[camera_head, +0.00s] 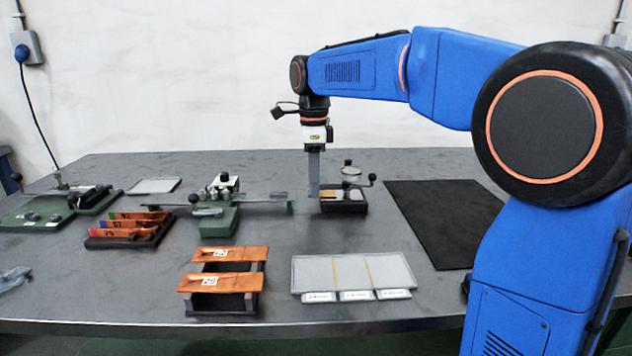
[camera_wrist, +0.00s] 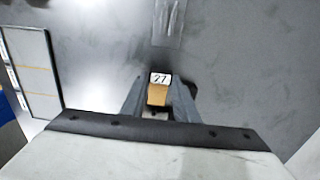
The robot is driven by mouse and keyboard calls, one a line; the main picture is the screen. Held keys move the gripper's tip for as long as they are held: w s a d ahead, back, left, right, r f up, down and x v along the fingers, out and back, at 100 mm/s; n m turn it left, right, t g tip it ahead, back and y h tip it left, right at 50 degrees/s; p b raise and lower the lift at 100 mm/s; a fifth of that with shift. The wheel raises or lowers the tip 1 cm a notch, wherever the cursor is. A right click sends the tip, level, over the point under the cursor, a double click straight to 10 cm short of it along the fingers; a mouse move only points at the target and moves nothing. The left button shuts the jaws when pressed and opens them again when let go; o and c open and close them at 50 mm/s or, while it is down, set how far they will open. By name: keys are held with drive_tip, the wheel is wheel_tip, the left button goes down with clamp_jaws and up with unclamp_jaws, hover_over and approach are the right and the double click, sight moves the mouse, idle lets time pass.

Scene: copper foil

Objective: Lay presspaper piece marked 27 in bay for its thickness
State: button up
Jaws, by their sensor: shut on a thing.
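The presspaper piece marked 27 (camera_wrist: 157,94) is tan with a white number label. It shows in the wrist view between the fingers of my gripper (camera_wrist: 159,100), which is shut on it. In the head view my gripper (camera_head: 314,192) points straight down at the left side of a small dark-based gauge-like device (camera_head: 345,205); the piece is hard to make out there. The grey tray with three bays (camera_head: 352,256) lies front right of centre, apart from my gripper. Its bays look empty, with white labels along the front edge too small to read. The tray also shows at left in the wrist view (camera_wrist: 45,108).
A dark holder (camera_head: 222,303) with orange marked strips stands left of the tray. An orange strip rack (camera_head: 125,237), a green-based fixture with a long bar (camera_head: 217,222) and another green fixture (camera_head: 40,212) stand further left. A black mat (camera_head: 445,220) lies right.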

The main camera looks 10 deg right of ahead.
drive_tip(key=shift+r, duration=0.1)
idle(0.3)
drive_tip(key=shift+r, duration=3.4)
